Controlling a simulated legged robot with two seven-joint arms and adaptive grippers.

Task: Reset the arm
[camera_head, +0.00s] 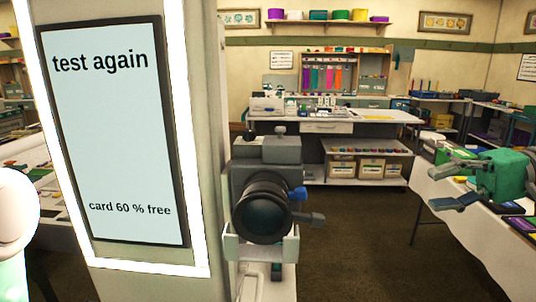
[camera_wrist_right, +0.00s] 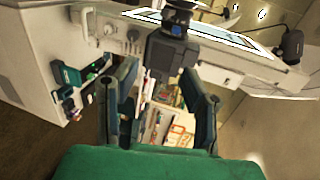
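A black-lensed camera (camera_head: 264,205) sits in a pale bracket on the side of the booth column. A blue lever (camera_head: 298,194) and a dark grey-blue lever (camera_head: 312,219) stick out on its right side. I cannot tell which part is the arm of the task. The booth screen (camera_head: 110,130) reads "test again" and "card 60 % free". My green right gripper (camera_head: 437,180) is at the right, well apart from the camera, open and empty. Its spread fingers also show in the right wrist view (camera_wrist_right: 162,78). My left gripper is out of view.
A white-covered table (camera_head: 450,208) with several items stands under the right gripper. A workbench (camera_head: 345,115) with boxes below is at the back. Carpeted floor (camera_head: 360,245) is clear between the camera and the right table.

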